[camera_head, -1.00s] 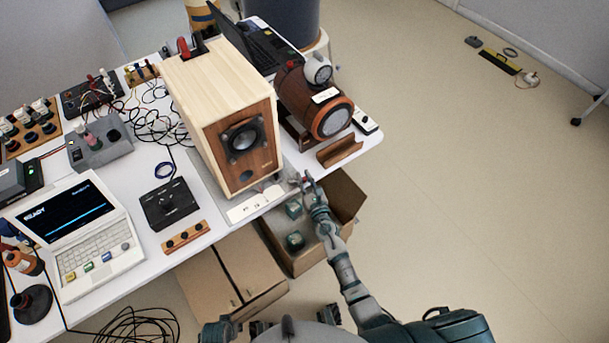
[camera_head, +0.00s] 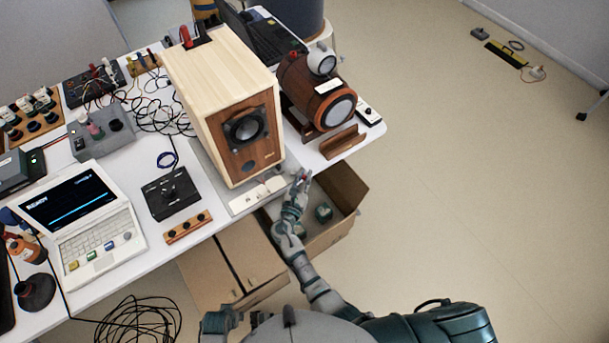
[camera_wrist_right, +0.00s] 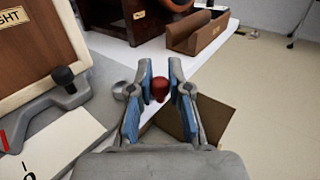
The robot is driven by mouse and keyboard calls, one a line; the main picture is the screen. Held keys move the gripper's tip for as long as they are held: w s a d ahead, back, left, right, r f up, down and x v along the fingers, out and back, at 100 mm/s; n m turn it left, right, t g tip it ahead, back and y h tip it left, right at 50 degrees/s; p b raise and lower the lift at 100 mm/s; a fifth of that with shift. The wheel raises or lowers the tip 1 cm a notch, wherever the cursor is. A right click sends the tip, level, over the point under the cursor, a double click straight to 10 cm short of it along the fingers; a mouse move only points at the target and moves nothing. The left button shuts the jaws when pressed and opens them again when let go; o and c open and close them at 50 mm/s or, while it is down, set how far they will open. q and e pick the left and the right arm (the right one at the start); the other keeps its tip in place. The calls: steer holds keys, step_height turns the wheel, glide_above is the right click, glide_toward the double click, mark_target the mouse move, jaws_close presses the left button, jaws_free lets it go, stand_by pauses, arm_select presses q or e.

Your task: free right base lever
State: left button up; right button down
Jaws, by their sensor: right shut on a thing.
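The wooden speaker (camera_head: 218,103) stands on a grey base (camera_head: 206,172) at the table's front edge. My right gripper (camera_head: 302,177) is at the base's front right corner. In the wrist view, my right gripper (camera_wrist_right: 160,98) is shut on a red knob (camera_wrist_right: 160,87), with blue-padded fingers on both sides of it. What carries the knob is mostly hidden by the fingers. A grey lever with a black knob (camera_wrist_right: 64,76) shows at the left, beside the wooden front panel (camera_wrist_right: 32,42). My left gripper cannot be made out.
A brown barrel-shaped device (camera_head: 307,92) and a wooden cradle (camera_head: 342,142) stand right of the speaker. A white card (camera_head: 257,195) lies before it. An open cardboard box (camera_head: 342,222) is below the gripper. A laptop (camera_head: 75,215) and cables occupy the left.

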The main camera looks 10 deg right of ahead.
arm_select(q)
steer(key=shift+r, duration=0.15)
arm_select(e)
steer(key=shift+s+a+f, duration=0.1)
steer(key=shift+f, duration=0.1)
steer(key=c, duration=1.2)
jaws_free()
steer(key=shift+c, duration=0.2)
steer(key=shift+o, duration=0.8)
steer(key=shift+a+r, duration=0.1)
arm_select(q)
steer(key=shift+r, duration=0.15)
arm_select(e)
steer(key=shift+r, duration=0.1)
